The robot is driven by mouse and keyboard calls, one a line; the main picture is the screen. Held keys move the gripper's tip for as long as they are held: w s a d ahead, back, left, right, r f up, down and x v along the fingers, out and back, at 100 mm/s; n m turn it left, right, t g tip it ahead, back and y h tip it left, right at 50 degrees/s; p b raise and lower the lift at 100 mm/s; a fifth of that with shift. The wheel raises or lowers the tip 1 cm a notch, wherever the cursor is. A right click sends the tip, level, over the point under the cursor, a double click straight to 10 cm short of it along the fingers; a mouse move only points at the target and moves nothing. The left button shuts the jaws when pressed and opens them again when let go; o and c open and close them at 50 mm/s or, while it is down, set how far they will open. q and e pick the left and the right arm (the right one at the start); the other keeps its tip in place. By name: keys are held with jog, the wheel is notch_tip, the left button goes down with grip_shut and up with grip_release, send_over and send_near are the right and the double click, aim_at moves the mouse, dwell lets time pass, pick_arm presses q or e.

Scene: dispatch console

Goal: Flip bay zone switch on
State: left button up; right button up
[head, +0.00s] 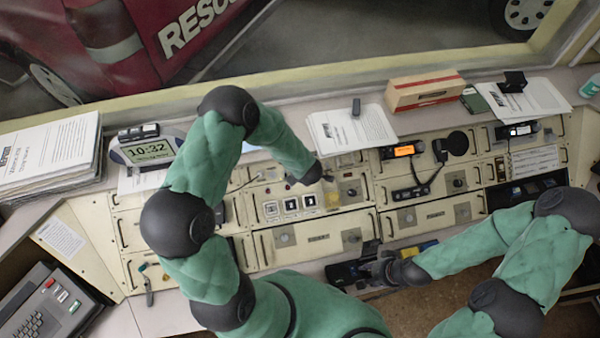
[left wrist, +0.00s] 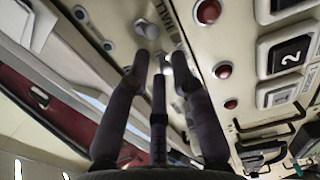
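My left gripper (head: 314,174) reaches down to the cream console panel (head: 315,225) in the head view. In the left wrist view its dark fingers (left wrist: 160,62) point at the panel, with tips apart and a small shiny metal piece (left wrist: 167,65) between or just behind them. That piece may be a switch lever; the fingertips partly hide it, and contact cannot be told. A grey knob (left wrist: 147,28) lies just beyond, beside partly readable lettering. I cannot read a bay zone label. My right gripper (head: 385,268) is low over the console's front edge; its finger state is unclear.
Red round buttons (left wrist: 222,70) and a square key marked 2 (left wrist: 290,55) are beside the left fingers. Papers (head: 350,130), a clock (head: 150,150) and a cardboard box (head: 425,90) stand along the back ledge. A radio with an orange screen (head: 403,150) is to the right.

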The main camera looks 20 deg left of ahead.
pick_arm(q)
jog(key=shift+w+a+r, duration=0.2)
jog(key=shift+w, duration=0.05)
jog(key=p+v, duration=0.4)
jog(key=v, duration=0.2)
dwell(0.7)
